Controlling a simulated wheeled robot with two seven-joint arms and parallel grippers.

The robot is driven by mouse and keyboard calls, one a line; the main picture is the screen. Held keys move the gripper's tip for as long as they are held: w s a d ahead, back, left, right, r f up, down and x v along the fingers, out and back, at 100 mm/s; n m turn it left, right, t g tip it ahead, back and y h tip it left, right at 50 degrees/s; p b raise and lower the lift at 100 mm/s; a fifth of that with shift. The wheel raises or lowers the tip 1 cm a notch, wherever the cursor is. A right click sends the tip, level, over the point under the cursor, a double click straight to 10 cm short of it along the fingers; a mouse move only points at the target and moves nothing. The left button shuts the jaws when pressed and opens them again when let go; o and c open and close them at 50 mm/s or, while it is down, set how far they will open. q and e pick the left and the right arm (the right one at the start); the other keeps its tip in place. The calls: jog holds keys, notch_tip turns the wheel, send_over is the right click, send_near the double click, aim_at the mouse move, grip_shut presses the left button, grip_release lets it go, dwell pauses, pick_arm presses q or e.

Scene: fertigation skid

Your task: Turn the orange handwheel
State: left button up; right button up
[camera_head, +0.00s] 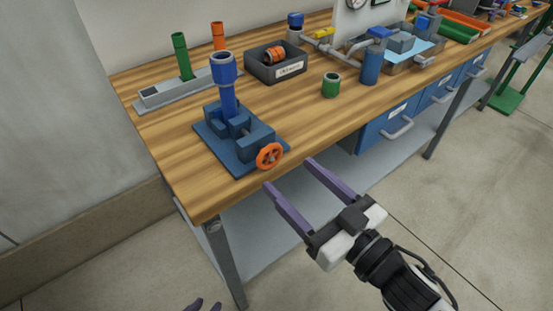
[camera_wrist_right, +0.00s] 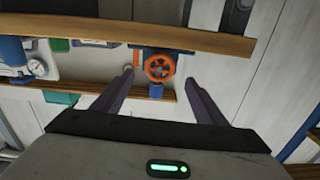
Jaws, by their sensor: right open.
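The orange handwheel (camera_head: 269,156) is on the front of a blue vise (camera_head: 240,143) near the bench's front left corner. A blue tube (camera_head: 228,88) stands upright in the vise. My right gripper (camera_head: 287,173) is open and empty, just off the bench edge in front of the handwheel and apart from it. In the right wrist view the handwheel (camera_wrist_right: 159,68) shows between the two fingers (camera_wrist_right: 159,76), beyond their tips. Only purple fingertips of my left gripper (camera_head: 206,305) show at the bottom edge of the head view; its opening is unclear.
Blue drawers (camera_head: 388,128) hang under the bench edge. The floor in front is clear.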

aim_at(272, 158)
jog(key=x, duration=0.6)
jog(key=shift+w, duration=0.1)
jog(key=shift+c, duration=0.2)
